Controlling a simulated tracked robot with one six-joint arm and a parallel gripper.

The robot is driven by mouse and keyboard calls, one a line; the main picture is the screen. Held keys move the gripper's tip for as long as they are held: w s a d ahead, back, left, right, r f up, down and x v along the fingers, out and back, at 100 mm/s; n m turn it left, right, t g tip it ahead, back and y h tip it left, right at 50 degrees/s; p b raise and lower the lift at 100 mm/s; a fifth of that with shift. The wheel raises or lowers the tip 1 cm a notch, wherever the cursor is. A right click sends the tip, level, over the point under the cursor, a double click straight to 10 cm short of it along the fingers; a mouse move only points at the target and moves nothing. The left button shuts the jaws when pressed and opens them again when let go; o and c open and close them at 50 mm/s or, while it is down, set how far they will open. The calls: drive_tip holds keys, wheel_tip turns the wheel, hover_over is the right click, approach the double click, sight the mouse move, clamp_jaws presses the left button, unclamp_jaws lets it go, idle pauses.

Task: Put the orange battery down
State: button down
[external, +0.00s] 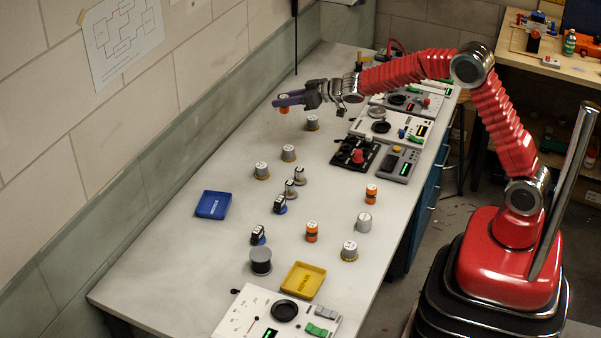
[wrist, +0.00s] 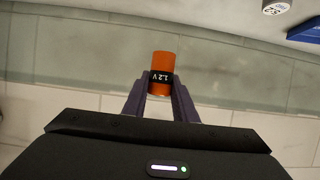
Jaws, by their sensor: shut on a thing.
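The orange battery (wrist: 162,60) has a black band reading 1.2 V and is held between the purple fingers of my gripper (wrist: 160,88) in the wrist view. In the external view my gripper (external: 285,100) is at the far part of the bench, near its left edge, and a bit of the battery (external: 284,110) shows below the fingers. It appears to be held above the bench top (external: 200,265). Two other orange batteries stand on the bench, one near the middle (external: 312,232) and one to its right (external: 371,193).
A blue tray (external: 213,205) lies at the left and a yellow tray (external: 303,280) at the front. Test panels (external: 400,160) line the right edge. The left strip of bench is clear.

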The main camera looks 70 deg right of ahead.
drive_tip(key=s+a+f+n+g+y, duration=0.2)
drive_tip(key=s+a+n+y, duration=0.3)
drive_tip(key=s+a, duration=0.7)
drive_tip(key=s+a+f+n+g+y, duration=0.2)
drive_tip(key=s+a+n+g+y, duration=0.2)
drive_tip(key=s+a, duration=0.9)
drive_tip(key=n+y, duration=0.2)
drive_tip(key=shift+s+f+n+g, duration=0.15)
drive_tip(key=shift+s+n+g, duration=0.15)
drive_tip(key=shift+s, duration=0.1)
drive_tip(key=shift+f, duration=3.1)
drive_tip(key=shift+f, duration=1.9)
drive_tip(key=shift+f, duration=0.1)
